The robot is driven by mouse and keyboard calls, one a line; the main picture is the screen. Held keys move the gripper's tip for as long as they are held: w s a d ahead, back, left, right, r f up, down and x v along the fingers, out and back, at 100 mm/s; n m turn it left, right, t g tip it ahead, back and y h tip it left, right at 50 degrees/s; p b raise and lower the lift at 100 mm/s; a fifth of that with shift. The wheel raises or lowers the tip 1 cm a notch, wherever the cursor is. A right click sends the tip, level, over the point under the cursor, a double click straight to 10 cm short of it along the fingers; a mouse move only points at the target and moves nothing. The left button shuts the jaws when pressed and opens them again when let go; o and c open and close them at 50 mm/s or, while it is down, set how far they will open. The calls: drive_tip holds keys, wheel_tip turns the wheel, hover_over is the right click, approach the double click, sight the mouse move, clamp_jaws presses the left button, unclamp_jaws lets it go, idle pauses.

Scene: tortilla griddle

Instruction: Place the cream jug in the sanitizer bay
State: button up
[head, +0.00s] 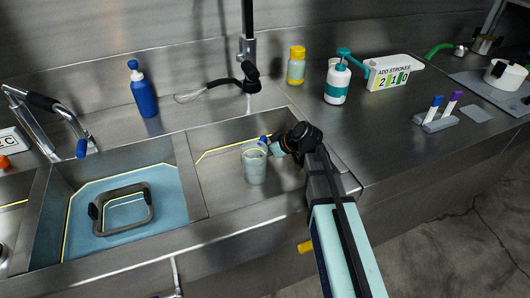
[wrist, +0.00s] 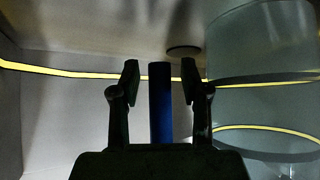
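A pale, see-through cylindrical jug (head: 254,168) stands upright in the right-hand sink basin (head: 225,190). I take it to be the cream jug. A blue part (head: 263,141), apparently its handle, shows near its rim. My gripper (head: 276,145) is at the right of the jug's top. In the wrist view, the blue upright bar (wrist: 160,105) stands between the open fingers of my gripper (wrist: 160,80), with a gap on each side. The jug's wall (wrist: 255,60) fills the right there. Which basin is the sanitizer bay cannot be read from a label.
The left basin (head: 60,185) holds blue liquid and a dark rectangular frame (head: 122,209). A steel divider (head: 188,175) separates the basins. A black faucet (head: 248,75) rises behind them.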

drive_tip(key=shift+r, duration=0.25)
drive_tip(key=v, duration=0.7)
drive_tip(key=shift+d, duration=0.15)
